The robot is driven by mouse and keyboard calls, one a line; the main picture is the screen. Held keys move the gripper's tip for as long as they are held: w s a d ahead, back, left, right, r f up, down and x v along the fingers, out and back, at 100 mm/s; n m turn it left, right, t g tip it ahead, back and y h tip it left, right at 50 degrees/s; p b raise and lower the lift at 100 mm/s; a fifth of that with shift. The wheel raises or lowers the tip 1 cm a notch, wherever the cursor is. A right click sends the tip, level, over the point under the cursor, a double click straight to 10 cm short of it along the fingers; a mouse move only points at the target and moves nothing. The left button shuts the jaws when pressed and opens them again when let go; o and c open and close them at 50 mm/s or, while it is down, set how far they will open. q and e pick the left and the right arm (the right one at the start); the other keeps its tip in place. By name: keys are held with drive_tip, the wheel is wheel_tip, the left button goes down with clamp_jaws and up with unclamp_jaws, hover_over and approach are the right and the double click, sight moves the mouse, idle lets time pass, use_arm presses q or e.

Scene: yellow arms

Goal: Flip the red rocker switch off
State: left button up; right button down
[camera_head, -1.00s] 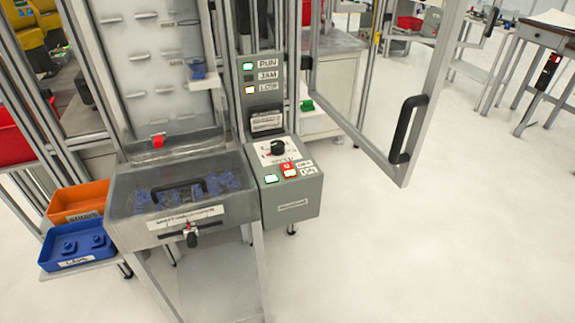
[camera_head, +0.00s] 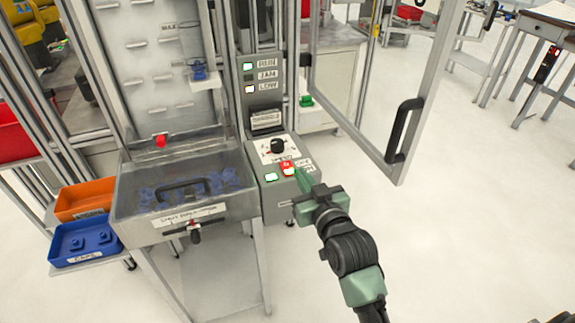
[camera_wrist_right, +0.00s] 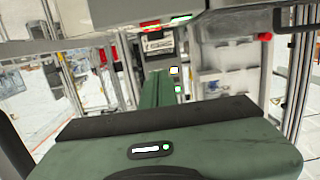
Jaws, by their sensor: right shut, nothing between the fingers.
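The red rocker switch (camera_head: 287,168) sits on the sloped top of the grey control box (camera_head: 276,205) in the head view, with a lit part at its lower edge. My right gripper (camera_head: 301,176) is shut and empty, its tip just right of the switch. Whether it touches the switch I cannot tell. The gripper covers part of the label beside the switch. In the right wrist view the green gripper (camera_wrist_right: 156,90) points forward toward the panel, and a red and lit strip (camera_wrist_right: 152,24) shows at the top. My left gripper is not in view.
A black knob (camera_head: 277,146) and a lit green button (camera_head: 271,177) are close to the switch on the same box. An open framed door (camera_head: 392,165) with a black handle stands to the right. A clear-walled bin (camera_head: 150,236) adjoins the left.

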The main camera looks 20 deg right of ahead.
drive_tip(key=shift+w, duration=0.1)
drive_tip(key=p, duration=0.2)
hover_over(287, 172)
drive_tip(key=shift+d+f, duration=0.1)
drive_tip(key=shift+f, duration=0.5)
wheel_tip(287, 172, down, 3)
drive_tip(key=shift+r, duration=0.1)
drive_tip(key=shift+f, duration=0.7)
